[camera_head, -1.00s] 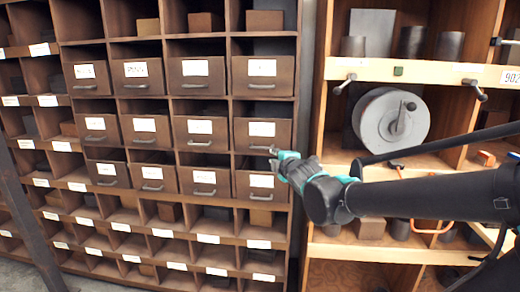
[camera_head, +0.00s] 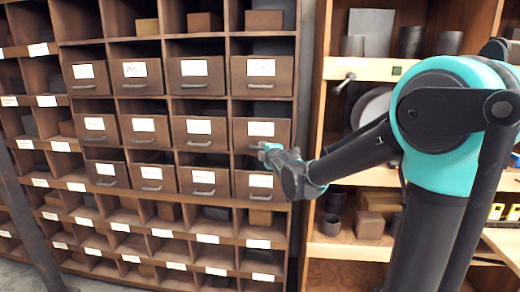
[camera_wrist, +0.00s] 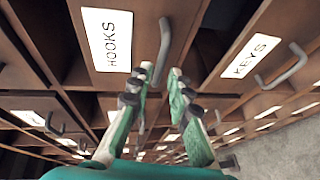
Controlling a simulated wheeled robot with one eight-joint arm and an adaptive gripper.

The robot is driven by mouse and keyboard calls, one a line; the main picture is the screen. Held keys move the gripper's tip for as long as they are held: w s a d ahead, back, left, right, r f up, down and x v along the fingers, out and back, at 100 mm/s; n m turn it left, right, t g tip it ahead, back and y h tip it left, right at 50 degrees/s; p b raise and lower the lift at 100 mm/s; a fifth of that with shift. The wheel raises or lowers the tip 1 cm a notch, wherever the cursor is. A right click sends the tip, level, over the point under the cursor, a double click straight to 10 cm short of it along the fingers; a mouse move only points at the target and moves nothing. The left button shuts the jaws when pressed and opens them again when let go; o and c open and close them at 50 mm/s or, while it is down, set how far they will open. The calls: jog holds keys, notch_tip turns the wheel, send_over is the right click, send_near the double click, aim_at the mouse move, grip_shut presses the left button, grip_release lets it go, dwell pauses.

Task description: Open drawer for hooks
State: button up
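The drawer labelled HOOKS (camera_wrist: 92,55) is closed or nearly so, brown, with a white label and a grey bar handle (camera_wrist: 164,38) in the wrist view. In the head view it appears to be the rightmost drawer of the middle drawer row (camera_head: 271,133). My gripper (camera_wrist: 161,78) is open in the wrist view, one finger on each side of the handle's line. In the head view my gripper (camera_head: 266,150) is at the lower edge of that drawer, covering its handle. Contact with the handle cannot be told.
The KEYS drawer (camera_wrist: 222,52), with its own handle (camera_wrist: 284,68), is just below the HOOKS drawer. Several similar drawers fill the cabinet, with open cubbies above and below. An open wooden shelf (camera_head: 372,69) with cylinders and a reel stands to the right.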

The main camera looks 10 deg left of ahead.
aim_at(260, 148)
jog(key=shift+x, duration=2.4)
grip_shut()
